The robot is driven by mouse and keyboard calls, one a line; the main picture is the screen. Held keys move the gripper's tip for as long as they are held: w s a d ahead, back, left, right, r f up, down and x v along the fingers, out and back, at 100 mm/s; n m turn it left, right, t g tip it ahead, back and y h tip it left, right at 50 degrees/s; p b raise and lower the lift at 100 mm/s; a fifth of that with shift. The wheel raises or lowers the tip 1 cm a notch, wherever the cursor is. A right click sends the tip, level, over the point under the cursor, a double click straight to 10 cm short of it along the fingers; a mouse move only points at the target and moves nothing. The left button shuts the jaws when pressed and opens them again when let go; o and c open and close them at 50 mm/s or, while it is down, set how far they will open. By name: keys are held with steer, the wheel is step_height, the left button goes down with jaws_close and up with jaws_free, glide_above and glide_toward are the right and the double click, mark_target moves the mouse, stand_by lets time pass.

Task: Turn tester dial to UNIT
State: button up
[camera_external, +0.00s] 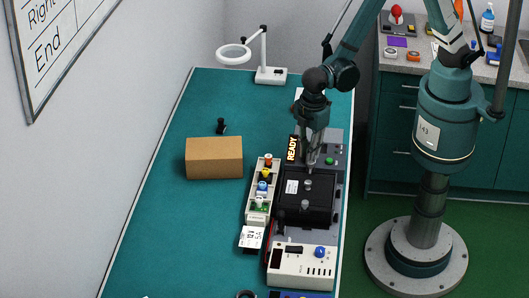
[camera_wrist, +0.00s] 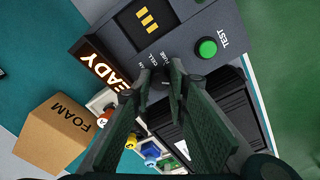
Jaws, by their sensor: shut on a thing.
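The grey tester (camera_wrist: 186,42) has a round green TEST button (camera_wrist: 206,47), a READY sign (camera_wrist: 105,68) and a small dark dial (camera_wrist: 158,84). My gripper (camera_wrist: 157,78) is shut on the dial, with one finger on each side. Small white labels, with CELL and FUSE partly readable, stand around the dial; the fingers cover some lettering, and I cannot tell which label the dial points to. In the external view my gripper (camera_external: 311,163) reaches down onto the tester beside the READY sign (camera_external: 292,148), left of the green button (camera_external: 329,161). The dial is hidden there.
A black case (camera_external: 320,208) lies directly in front of the tester. A tray (camera_external: 258,217) with coloured knobs stands to its left. A cardboard FOAM box (camera_external: 214,158) sits farther left. A white meter (camera_external: 301,265) is at the front. The table's left side is mostly clear.

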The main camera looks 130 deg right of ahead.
steer(key=o, duration=0.9)
steer(key=shift+r, duration=0.1)
steer(key=r, duration=1.1)
steer(key=shift+a+r, duration=0.3)
steer(key=shift+r, duration=0.1)
steer(key=shift+s, duration=0.1)
steer(key=s+a+r+m+t+b, duration=0.1)
steer(key=s+a+r+t+b, duration=0.3)
steer(key=s+r, duration=0.65)
steer(key=shift+s+a+f+m+t+y+b, duration=0.15)
steer(key=shift+s+a+f+t+b, duration=0.6)
steer(key=shift+s, duration=1.95)
steer(key=shift+s+a+f+m+t+y+b, duration=0.1)
steer(key=shift+s+a+f+m+t+b, duration=0.5)
steer(key=shift+s, duration=2.15)
steer(key=shift+s+a+f+n+t+y+b, duration=0.25)
steer(key=shift+s+a+b, duration=0.8)
steer(key=shift+s, duration=1.65)
